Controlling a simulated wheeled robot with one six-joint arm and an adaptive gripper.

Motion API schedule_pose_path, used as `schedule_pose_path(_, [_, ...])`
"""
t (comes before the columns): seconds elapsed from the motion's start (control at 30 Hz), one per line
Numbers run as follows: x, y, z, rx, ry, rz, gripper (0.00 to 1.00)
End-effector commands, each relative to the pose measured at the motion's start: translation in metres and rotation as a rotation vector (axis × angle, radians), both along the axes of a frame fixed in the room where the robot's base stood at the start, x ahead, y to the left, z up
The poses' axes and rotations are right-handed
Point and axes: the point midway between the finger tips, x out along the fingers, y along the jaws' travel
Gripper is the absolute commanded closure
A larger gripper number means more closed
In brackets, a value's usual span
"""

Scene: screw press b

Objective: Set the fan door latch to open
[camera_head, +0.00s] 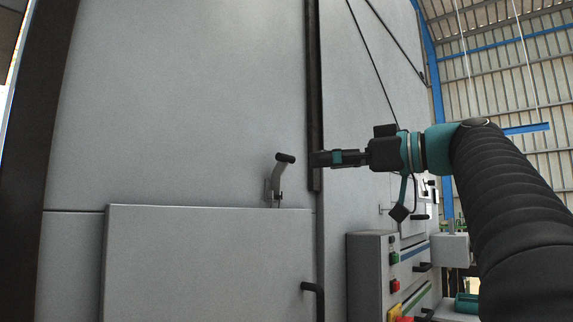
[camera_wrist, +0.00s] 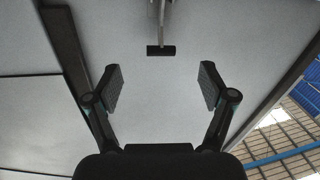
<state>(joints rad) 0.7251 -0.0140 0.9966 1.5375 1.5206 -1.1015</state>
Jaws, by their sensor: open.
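The fan door latch (camera_head: 279,177) is a grey lever with a black grip at its top, mounted on the large grey machine wall above a raised panel. In the head view the lever stands up with a slight tilt to the right. My gripper (camera_head: 316,159) is just right of the black grip, apart from it. In the wrist view the latch's black grip (camera_wrist: 161,50) shows at the top centre, ahead of and between the fingers. My gripper (camera_wrist: 161,87) is open there, with nothing between its fingertips. The latch's base is cut off in the wrist view.
A raised grey door panel (camera_head: 205,262) with a dark handle (camera_head: 315,297) is below the latch. A dark vertical strip (camera_head: 314,90) runs behind my gripper. A control box (camera_head: 371,275) with coloured buttons stands at the lower right. The wall above the latch is clear.

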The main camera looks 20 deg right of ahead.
Motion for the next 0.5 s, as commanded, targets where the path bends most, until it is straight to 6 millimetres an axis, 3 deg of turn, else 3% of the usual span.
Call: schedule_pose_path(0.5, [0.052,0.052,0.001,0.001,0.0,0.003,0.18])
